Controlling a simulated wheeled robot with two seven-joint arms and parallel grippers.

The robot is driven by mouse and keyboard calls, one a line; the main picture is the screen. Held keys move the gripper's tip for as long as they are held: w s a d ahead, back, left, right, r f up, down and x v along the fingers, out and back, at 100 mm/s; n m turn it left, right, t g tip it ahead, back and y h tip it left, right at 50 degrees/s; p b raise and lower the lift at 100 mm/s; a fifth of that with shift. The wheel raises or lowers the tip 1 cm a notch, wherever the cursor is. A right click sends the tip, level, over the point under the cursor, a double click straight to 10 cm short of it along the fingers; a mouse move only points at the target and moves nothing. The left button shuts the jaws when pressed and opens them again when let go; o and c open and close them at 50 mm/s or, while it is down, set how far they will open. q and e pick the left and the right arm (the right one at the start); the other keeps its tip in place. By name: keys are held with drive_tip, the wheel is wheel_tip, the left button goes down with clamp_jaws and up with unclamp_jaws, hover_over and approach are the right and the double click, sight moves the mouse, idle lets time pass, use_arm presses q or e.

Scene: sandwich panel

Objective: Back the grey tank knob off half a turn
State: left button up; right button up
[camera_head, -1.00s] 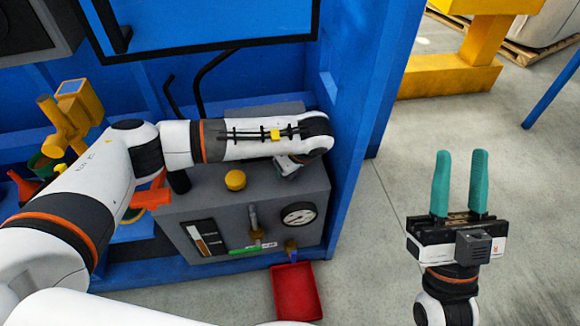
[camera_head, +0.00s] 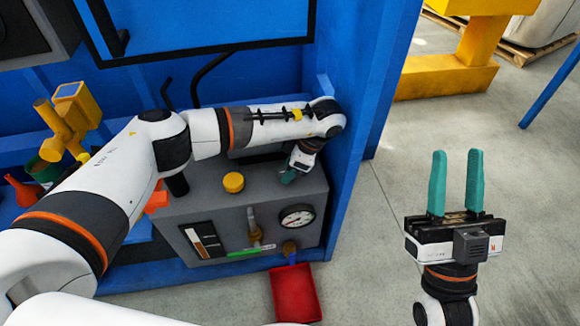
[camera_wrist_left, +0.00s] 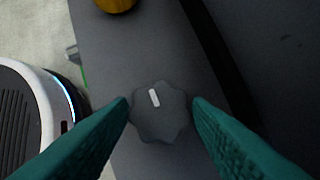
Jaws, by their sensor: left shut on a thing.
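The grey knob (camera_wrist_left: 160,118) shows in the left wrist view as a lobed dial with a white mark pointing up and slightly left. It sits on the top of the grey tank (camera_head: 180,232). My left gripper (camera_head: 287,178) points down at the tank's right end and is shut on the knob; its teal fingers (camera_wrist_left: 161,102) lie on either side of it. In the head view the knob is hidden by the gripper and wrist. My right gripper (camera_head: 456,180) is open and empty, upright over the floor at the right.
A yellow cap (camera_head: 233,182) stands on the tank top, left of my left gripper. A round gauge (camera_head: 297,217) and a small valve (camera_head: 289,247) are on the tank's front. A red tray (camera_head: 295,293) lies below. A blue panel wall (camera_head: 352,150) rises close to the right.

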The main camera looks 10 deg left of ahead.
use_arm(q)
drive_tip(key=shift+n, duration=0.3)
drive_tip(key=o, duration=1)
drive_tip(key=shift+r, duration=0.25)
wheel_tip(320, 180, up, 5)
drive_tip(key=shift+f+p, duration=0.15)
drive_tip(key=shift+p, duration=0.75)
drive_tip(key=shift+r+p, duration=0.6)
drive_tip(key=shift+r, duration=1.8)
use_arm(e)
drive_tip(key=w+f+g+h, duration=0.3)
drive_tip(key=w+f+g, duration=0.2)
drive_tip(key=f+g, duration=0.3)
drive_tip(key=shift+f, duration=0.65)
